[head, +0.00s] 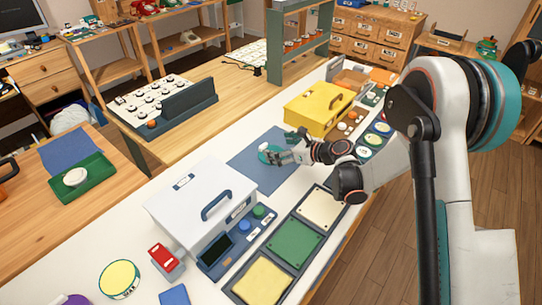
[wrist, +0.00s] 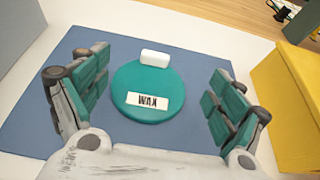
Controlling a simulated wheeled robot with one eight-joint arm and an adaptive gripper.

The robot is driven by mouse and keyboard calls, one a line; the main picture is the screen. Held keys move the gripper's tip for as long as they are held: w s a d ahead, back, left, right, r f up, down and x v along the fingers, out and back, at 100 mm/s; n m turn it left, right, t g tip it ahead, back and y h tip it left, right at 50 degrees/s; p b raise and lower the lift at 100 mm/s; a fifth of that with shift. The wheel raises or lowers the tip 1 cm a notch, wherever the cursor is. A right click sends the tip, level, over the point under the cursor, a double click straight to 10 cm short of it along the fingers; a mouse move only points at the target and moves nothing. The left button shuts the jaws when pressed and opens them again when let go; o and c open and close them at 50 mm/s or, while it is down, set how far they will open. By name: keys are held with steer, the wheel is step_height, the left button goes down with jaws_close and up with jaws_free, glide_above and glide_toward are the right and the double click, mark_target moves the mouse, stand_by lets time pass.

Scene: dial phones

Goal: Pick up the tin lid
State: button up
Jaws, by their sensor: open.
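The tin lid (wrist: 135,78) is a round teal disc with a white label reading "WAX" and a white block at its far edge. It lies on a blue-grey mat (wrist: 40,130), and it also shows small in the head view (head: 264,147). My gripper (wrist: 155,92) is open, with one finger on each side of the lid in the wrist view. Gaps of mat show between both fingers and the lid, so neither seems to touch it. My gripper also shows in the head view (head: 274,154), partly covering the lid. The height between fingers and mat is hard to tell.
A yellow box (head: 316,108) stands right of the mat, close to the right finger in the wrist view. A white box with a blue handle (head: 203,210) stands to the left. Coloured square panels (head: 294,242) lie near the front edge. The mat is otherwise clear.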

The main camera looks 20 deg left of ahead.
mark_target(264, 146)
steer(key=shift+s+b+x, duration=0.15)
steer(key=shift+b+x, duration=0.45)
steer(key=shift+x, duration=0.75)
steer(key=shift+s+b+x, duration=0.15)
steer(key=shift+b+x, duration=0.4)
steer(key=shift+x, duration=0.8)
steer(key=shift+c, duration=0.6)
steer(key=shift+s, duration=0.1)
steer(key=c, duration=1)
steer(key=shift+c, duration=0.2)
